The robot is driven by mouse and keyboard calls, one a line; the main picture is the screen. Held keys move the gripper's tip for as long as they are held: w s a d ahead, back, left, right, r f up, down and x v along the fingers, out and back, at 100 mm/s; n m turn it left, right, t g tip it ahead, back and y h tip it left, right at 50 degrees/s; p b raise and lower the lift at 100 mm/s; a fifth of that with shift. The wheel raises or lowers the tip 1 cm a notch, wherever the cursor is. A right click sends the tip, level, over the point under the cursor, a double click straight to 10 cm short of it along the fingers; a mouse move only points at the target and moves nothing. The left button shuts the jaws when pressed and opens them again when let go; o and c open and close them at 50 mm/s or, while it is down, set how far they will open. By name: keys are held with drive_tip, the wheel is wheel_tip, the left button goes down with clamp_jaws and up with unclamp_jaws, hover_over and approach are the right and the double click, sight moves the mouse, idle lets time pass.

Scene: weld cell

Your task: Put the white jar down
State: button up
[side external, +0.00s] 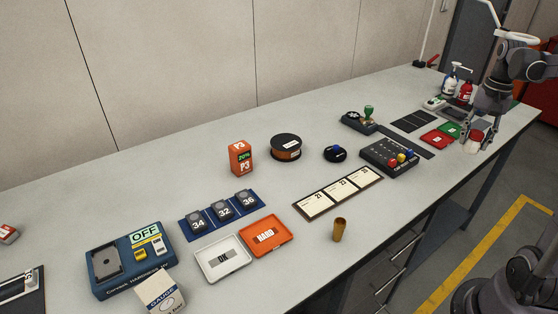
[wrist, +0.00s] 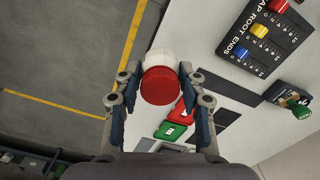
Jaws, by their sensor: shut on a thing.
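The white jar (wrist: 160,57) has a red top and is between the fingers of my gripper (wrist: 160,84) in the wrist view. Its red top faces the camera and its white body shows beyond it. In the side view the jar (side external: 472,147) is a small pale shape low between the fingers of my gripper (side external: 477,136), near the table's front edge at the right. I cannot tell whether its bottom touches the table. The fingers are shut on the jar and hide part of it.
Red and green cards (side external: 437,139) lie just left of my gripper on the grey table (side external: 300,115). A control box with coloured knobs (side external: 390,157) stands farther left. Several bottles (side external: 452,80) stand behind. The table's front edge is close to the jar.

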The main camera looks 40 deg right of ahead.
drive_tip(key=w+a+n, duration=1)
drive_tip(key=w+a, duration=0.8)
drive_tip(key=w, duration=0.2)
drive_tip(key=w+a+f+n, duration=0.1)
drive_tip(key=w+a+f, duration=0.1)
drive_tip(key=a, duration=0.4)
drive_tip(key=w+a+f+n, duration=0.1)
drive_tip(key=w+a+f, duration=0.1)
drive_tip(key=w+a, duration=0.2)
drive_tip(key=w+a+f+n, duration=0.1)
drive_tip(key=w+a+f, duration=0.1)
drive_tip(key=a, duration=0.8)
drive_tip(key=shift+w+f, duration=0.2)
drive_tip(key=shift+w, duration=0.45)
drive_tip(key=shift+w+a+f, duration=0.15)
drive_tip(key=shift+a+f, duration=0.15)
drive_tip(key=shift+a, duration=0.15)
drive_tip(key=shift+f, duration=1.95)
drive_tip(key=shift+f, duration=0.15)
drive_tip(key=o, duration=1.2)
